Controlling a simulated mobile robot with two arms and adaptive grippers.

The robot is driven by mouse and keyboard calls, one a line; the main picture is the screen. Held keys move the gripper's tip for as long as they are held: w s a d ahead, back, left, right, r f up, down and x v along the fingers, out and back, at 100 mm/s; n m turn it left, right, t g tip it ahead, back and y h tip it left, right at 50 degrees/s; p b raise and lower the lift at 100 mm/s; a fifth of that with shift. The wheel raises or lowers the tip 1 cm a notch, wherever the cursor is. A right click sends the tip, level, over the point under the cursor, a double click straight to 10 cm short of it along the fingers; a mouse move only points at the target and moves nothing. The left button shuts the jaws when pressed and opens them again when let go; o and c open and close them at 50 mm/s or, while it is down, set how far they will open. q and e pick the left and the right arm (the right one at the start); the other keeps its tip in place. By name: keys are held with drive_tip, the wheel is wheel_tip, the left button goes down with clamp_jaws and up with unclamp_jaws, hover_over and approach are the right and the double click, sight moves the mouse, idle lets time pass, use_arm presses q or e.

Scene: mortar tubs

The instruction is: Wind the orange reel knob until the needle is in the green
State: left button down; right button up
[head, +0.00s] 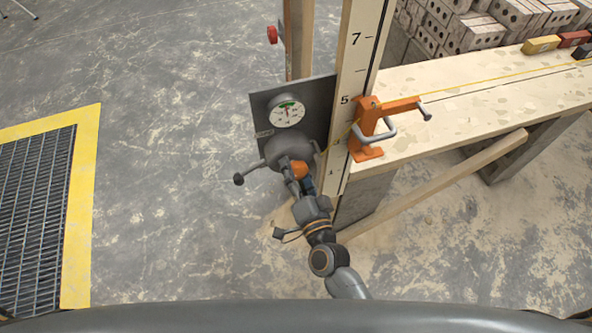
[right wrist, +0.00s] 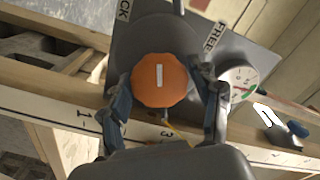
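The orange reel knob (head: 298,171) sits on the grey round reel (head: 290,150), low on a dark plate beside the numbered post. In the right wrist view the knob (right wrist: 161,81) faces me with a pale bar mark across its middle. My right gripper (head: 297,177) has one finger on each side of the knob, and both fingertips (right wrist: 161,72) appear to touch its rim. The white dial (head: 287,114) above the reel has a green band at its top. The dial also shows in the right wrist view (right wrist: 239,84); its needle is too small to read surely. My left gripper is out of view.
A black-ended lever (head: 239,179) sticks out left of the reel. An orange clamp (head: 367,128) stands right of the numbered post (head: 352,75) on a plank bench (head: 470,105). FREE (right wrist: 215,38) and partly cut-off LOCK labels flank the knob. Open floor lies left, towards a yellow-edged grate (head: 82,210).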

drive_tip(key=shift+o, duration=0.7)
drive_tip(key=shift+s, duration=0.2)
drive_tip(key=v, duration=1.1)
drive_tip(key=shift+s, duration=0.3)
drive_tip(key=shift+d, duration=0.15)
